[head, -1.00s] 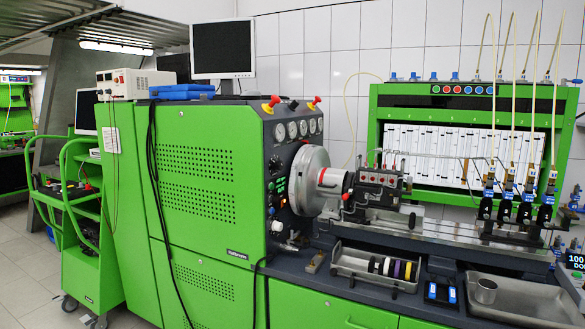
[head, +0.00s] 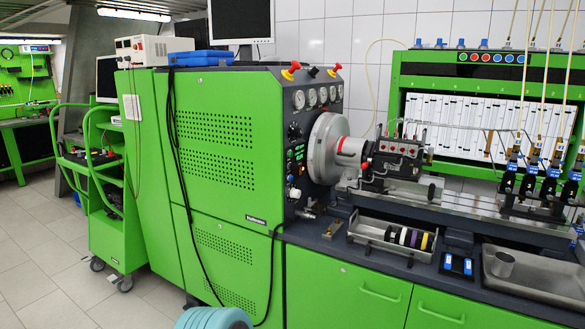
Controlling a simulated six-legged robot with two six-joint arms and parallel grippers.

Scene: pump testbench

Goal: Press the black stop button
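A row of small round buttons runs along the top bar of the green frame (head: 560,63) at the upper right. A dark control panel (head: 296,165) with small knobs and lit green digits is on the right face of the green cabinet (head: 215,130). Labels are too small to read, so I cannot tell for sure which control is the black stop button. Neither of my grippers is in view.
The bench (head: 345,285) with a metal tray (head: 360,238) of coloured rings stands between me and the green frame. A green trolley (head: 118,245) stands at left on clear tiled floor (head: 40,265). A light-blue rounded shape (head: 213,318) shows at the bottom; I cannot tell what it is.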

